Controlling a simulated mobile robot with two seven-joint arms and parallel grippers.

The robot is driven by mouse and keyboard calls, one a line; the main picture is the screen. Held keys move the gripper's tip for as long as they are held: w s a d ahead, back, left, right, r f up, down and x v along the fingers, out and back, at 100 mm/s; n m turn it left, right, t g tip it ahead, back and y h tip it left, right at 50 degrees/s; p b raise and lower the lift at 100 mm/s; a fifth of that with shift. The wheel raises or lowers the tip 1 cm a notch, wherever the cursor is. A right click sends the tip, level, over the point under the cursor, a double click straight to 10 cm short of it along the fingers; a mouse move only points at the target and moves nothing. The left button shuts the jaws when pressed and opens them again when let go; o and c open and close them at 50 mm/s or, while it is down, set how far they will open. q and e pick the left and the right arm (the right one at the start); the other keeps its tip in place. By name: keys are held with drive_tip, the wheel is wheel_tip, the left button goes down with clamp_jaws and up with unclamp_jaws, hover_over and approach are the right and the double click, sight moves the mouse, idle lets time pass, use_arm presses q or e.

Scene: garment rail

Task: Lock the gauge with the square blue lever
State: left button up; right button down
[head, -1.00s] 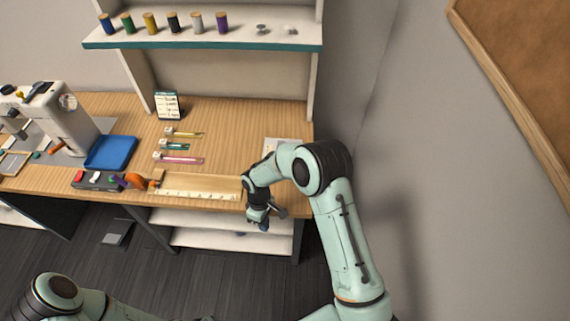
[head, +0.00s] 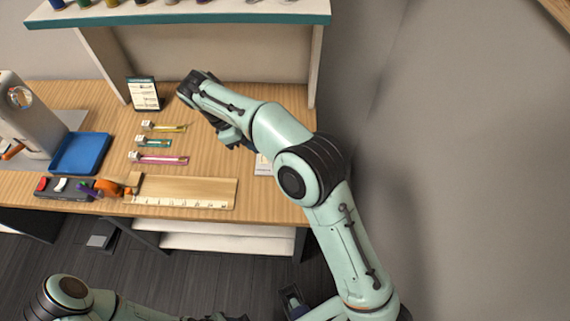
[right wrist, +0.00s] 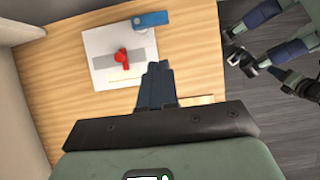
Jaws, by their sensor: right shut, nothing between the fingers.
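In the right wrist view a white plate (right wrist: 105,78) lies on the table with a grey strip and a red lever (right wrist: 122,59) on it. A flat blue piece with square ends, probably the blue lever (right wrist: 152,19), sits at the plate's far right corner. In the head view only part of the plate (head: 263,166) shows beside my right arm. My right gripper (right wrist: 157,68) is shut and empty above the table, its tips pointing toward the plate's near right edge, apart from the blue piece. My left gripper (head: 291,301) seems to be the dark part low in the head view; its jaws are unclear.
A wooden board with a scale (head: 182,190) lies at the front edge. Yellow, teal and pink strips (head: 160,159), a card stand (head: 144,94) and a blue tray (head: 80,153) are left of my arm. A shelf upright (head: 316,65) and the wall close off the right.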

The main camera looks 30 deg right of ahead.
drive_tip(key=b+x, duration=0.1)
drive_tip(key=x, duration=0.3)
drive_tip(key=b+x, duration=0.1)
drive_tip(key=x, duration=0.3)
drive_tip(key=d+b+x, duration=0.1)
drive_tip(key=x, duration=0.4)
drive_tip(key=shift+s+r, duration=0.2)
drive_tip(key=shift+r, duration=0.05)
drive_tip(key=shift+s+d+f, duration=0.2)
drive_tip(key=shift+d+f, duration=0.05)
drive_tip(key=shift+d, duration=0.15)
use_arm(q)
drive_tip(key=f, duration=0.3)
drive_tip(key=shift+s+f, duration=0.2)
